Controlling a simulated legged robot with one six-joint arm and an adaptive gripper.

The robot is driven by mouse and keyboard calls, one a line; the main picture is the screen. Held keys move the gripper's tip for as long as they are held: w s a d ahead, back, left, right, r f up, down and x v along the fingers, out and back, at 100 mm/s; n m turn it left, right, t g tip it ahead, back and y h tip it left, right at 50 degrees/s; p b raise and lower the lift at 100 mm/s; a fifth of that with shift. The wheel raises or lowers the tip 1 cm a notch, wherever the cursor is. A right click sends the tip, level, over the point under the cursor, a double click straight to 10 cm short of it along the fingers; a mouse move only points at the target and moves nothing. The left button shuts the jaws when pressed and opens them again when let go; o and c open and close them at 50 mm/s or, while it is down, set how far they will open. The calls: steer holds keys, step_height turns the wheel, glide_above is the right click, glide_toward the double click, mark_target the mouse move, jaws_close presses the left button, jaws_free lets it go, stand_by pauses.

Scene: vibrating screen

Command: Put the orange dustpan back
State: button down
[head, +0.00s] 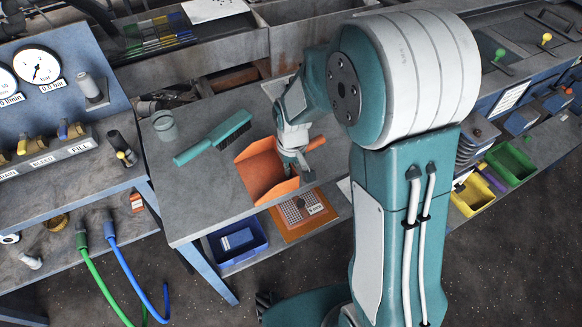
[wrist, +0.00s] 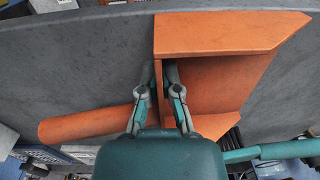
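The orange dustpan (head: 262,170) lies on the grey table top, close to its front edge, in the head view. In the wrist view, the dustpan (wrist: 212,88) has its pan to the right and its round handle to the left. My gripper (head: 291,160) reaches down at the dustpan's handle end. In the wrist view, my gripper (wrist: 158,80) has one finger on each side of the pan's upright back wall, closed in on it. I cannot tell whether the dustpan touches the table. My wrist hides part of the dustpan in the head view.
A teal brush (head: 214,138) and a grey-green cup (head: 165,125) sit left of the dustpan on the table (head: 205,195). A lower shelf holds a blue bin (head: 238,242) and an orange framed mesh (head: 300,213). A gauge panel (head: 45,90) stands at left.

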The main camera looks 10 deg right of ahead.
steer(key=shift+f, duration=0.1)
steer(key=c, duration=0.8)
jaws_free()
step_height(320, 180, up, 12)
steer(key=s+d+r+m+t, duration=0.1)
steer(key=s+d+r+t, duration=0.1)
steer(key=s+r, duration=0.3)
steer(key=s+d+r+m+t, duration=0.2)
steer(key=s+d+r+t, duration=0.1)
steer(key=s, duration=0.9)
step_height(320, 180, up, 2)
steer(key=shift+s+d+r+t, duration=0.3)
steer(key=shift+s+d, duration=0.1)
steer(key=shift+d, duration=0.2)
